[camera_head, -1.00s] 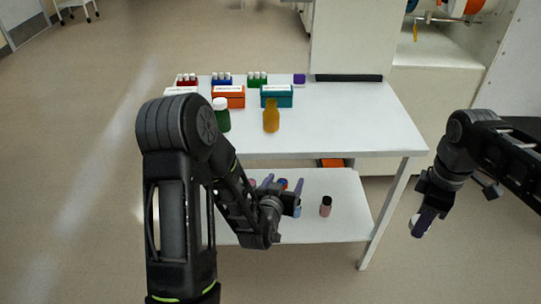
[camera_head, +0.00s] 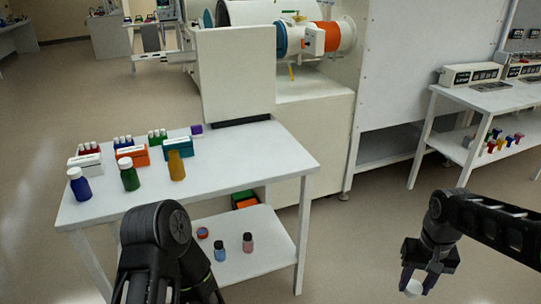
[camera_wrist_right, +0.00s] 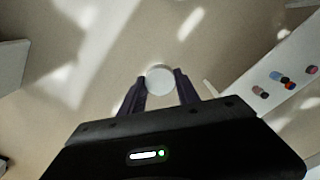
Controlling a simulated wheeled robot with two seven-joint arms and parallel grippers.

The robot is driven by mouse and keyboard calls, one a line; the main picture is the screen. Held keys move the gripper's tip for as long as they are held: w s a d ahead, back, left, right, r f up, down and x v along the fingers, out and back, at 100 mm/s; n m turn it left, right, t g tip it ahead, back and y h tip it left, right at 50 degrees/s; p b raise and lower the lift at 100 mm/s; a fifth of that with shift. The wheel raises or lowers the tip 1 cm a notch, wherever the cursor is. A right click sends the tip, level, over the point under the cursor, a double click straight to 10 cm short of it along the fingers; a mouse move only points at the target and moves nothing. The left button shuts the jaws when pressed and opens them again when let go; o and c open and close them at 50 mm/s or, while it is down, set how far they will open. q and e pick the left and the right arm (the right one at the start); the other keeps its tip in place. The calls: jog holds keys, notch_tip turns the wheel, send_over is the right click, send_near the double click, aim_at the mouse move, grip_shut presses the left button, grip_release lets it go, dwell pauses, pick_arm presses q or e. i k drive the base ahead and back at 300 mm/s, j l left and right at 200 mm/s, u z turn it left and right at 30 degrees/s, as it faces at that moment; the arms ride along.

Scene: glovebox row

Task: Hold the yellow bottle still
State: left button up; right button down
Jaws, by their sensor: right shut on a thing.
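The yellow bottle (camera_head: 176,166) stands upright on the white table's top, in front of a teal box, with no gripper near it. My right gripper (camera_head: 415,282) is at the lower right of the head view, over the floor and well away from the table. It is shut on a white round cap-like thing (camera_head: 413,288), which also shows between the fingertips in the right wrist view (camera_wrist_right: 160,79). Whether a bottle hangs below this cap is hidden. My left arm comes in at the bottom left, but its gripper is out of view.
On the white table (camera_head: 245,165), a green bottle (camera_head: 129,175) and a blue bottle (camera_head: 79,185) stand left of the yellow one. The lower shelf (camera_head: 265,255) holds small bottles. Open floor lies between the table and my right arm.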

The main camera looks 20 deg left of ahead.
aim_at(175, 165)
jog(key=u, duration=0.6)
jog(key=i+l+u, duration=0.15)
jog(key=u, duration=0.25)
jog(key=i+l+u, duration=0.1)
jog(key=l+u, duration=1)
jog(key=u, duration=0.2)
jog(key=l+u, duration=0.1)
jog(key=l, duration=0.7)
jog(key=k+l+u, duration=0.1)
jog(key=l, duration=0.65)
jog(key=k, duration=0.05)
